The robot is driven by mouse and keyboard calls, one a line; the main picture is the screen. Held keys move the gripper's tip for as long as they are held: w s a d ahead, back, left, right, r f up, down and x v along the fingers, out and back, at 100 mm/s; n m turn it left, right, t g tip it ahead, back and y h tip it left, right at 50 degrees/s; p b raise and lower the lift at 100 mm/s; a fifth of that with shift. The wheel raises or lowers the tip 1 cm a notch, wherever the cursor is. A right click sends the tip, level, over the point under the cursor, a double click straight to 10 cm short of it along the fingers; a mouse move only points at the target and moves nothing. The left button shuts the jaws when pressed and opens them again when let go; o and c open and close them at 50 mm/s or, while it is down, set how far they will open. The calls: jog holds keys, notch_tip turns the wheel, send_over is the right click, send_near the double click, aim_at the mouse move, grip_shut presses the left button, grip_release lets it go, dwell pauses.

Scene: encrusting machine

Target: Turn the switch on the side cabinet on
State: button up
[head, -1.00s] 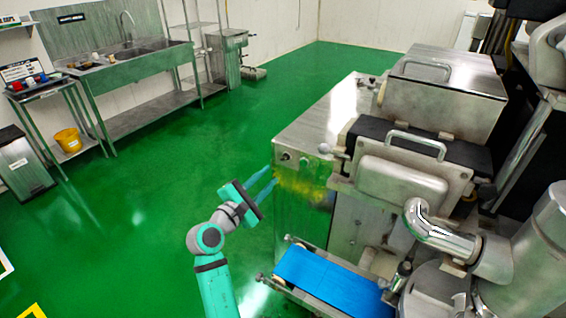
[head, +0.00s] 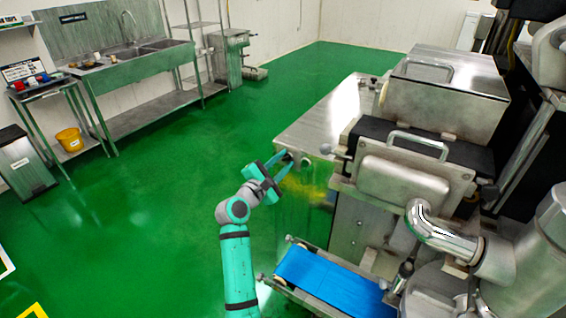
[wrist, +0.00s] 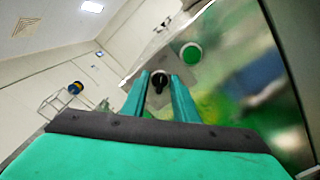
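The side cabinet (head: 318,122) is a steel box with a shiny front face, left of the machine in the head view. Its switch (wrist: 160,80) is a small black knob, seen in the wrist view between the tips of my two teal fingers. A round green button (wrist: 190,53) sits to the upper right of the switch. My gripper (head: 281,164) is open, with its fingers pointing at the upper left of the cabinet front. It also shows in the wrist view (wrist: 160,88). I cannot tell whether the fingers touch the switch.
A blue conveyor belt (head: 333,282) sticks out low in front of the machine, right of my arm. The machine's steel housing (head: 405,182) stands right of the cabinet. A sink bench (head: 125,68) stands far back left. The green floor left of my arm is clear.

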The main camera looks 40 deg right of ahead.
grip_shut()
jog(key=shift+m, duration=0.3)
jog(key=m, duration=0.4)
jog(key=shift+s+f, duration=0.1)
jog(key=shift+f, duration=0.05)
jog(key=m, duration=0.4)
jog(key=shift+s+d+f, duration=0.1)
jog(key=shift+d+f, duration=0.05)
jog(key=m, duration=0.4)
jog(key=shift+f+m, duration=0.15)
jog(key=shift+m, duration=0.15)
jog(key=m, duration=0.4)
jog(key=shift+f+m, duration=0.1)
jog(key=shift+m, duration=0.3)
grip_release()
